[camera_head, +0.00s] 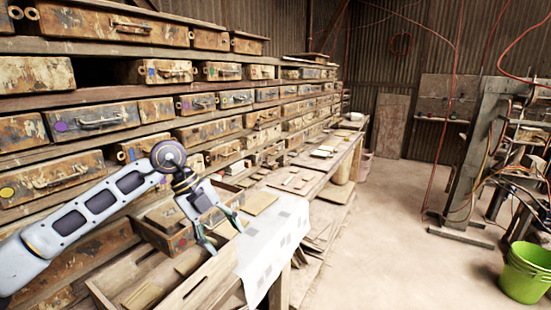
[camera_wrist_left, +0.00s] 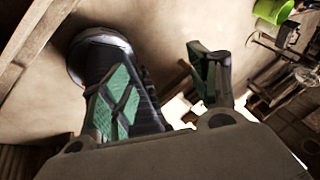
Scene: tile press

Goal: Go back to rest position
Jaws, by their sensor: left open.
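My left gripper (camera_head: 224,234) hangs in the air above the front of the wooden bench, between the open wooden tray and the white sheet in the picture. Its two fingers with green pads are spread apart, with nothing between them. In the left wrist view the same open gripper (camera_wrist_left: 168,88) shows the floor and a dark rounded part beyond its fingers. My right gripper is not in view.
An open wooden tray (camera_head: 103,292) sits at the bench's near end. A white sheet (camera_head: 262,262) hangs over the edge. Shelves of worn drawers (camera_head: 100,118) line the left. A green bucket (camera_head: 525,272) stands right; the middle floor (camera_head: 390,240) is clear.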

